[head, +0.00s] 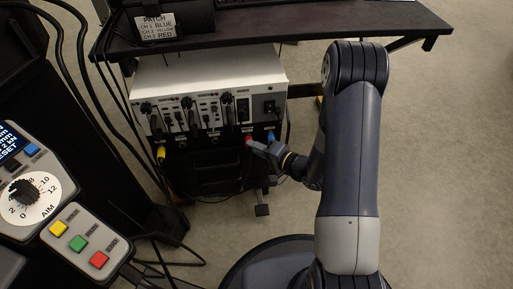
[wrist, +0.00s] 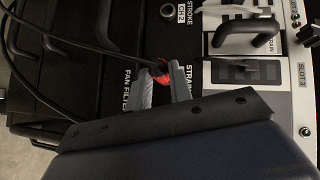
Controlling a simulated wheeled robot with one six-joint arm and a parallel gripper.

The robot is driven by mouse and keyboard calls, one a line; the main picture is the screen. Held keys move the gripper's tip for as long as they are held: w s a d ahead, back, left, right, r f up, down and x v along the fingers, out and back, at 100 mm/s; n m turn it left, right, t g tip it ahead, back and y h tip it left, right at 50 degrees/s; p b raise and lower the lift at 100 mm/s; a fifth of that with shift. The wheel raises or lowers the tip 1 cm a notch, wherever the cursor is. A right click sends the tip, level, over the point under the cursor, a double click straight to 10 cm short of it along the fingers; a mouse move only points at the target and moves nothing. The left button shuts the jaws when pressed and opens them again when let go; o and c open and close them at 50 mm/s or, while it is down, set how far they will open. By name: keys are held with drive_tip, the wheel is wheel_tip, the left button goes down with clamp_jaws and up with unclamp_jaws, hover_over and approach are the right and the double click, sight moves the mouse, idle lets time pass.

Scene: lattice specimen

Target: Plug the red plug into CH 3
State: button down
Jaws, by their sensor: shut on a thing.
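My gripper (head: 262,147) is shut on the red plug (head: 248,140) at the lower right of the rack unit's front panel. In the wrist view the red plug (wrist: 163,79) sits between the two grey fingertips of my gripper (wrist: 160,85), with a black cable leading off it to the left. The panel beside it carries "STRAIN" and "FAN FILTER" labels, and a "STROKE CH 2" label stands higher up. The CH 3 socket cannot be made out; my gripper and the plug cover that area. I cannot tell whether the plug is seated or only close to the panel.
A yellow plug (head: 161,153) and a blue plug (head: 270,136) show along the unit's lower edge. A patch card (head: 158,27) reads CH 1 blue, CH 2 yellow, CH 3 red. Black cables hang at the left. A button box (head: 79,243) stands at lower left; floor at right is clear.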

drive_tip(key=shift+w, duration=0.1)
drive_tip(key=c, duration=0.7)
unclamp_jaws()
drive_tip(key=shift+p+v, duration=0.55)
drive_tip(key=shift+v, duration=2)
drive_tip(key=p+v, duration=0.3)
drive_tip(key=v, duration=0.7)
drive_tip(key=shift+s+d+r, duration=0.1)
drive_tip(key=shift+s+d, duration=0.15)
drive_tip(key=shift+s, duration=0.1)
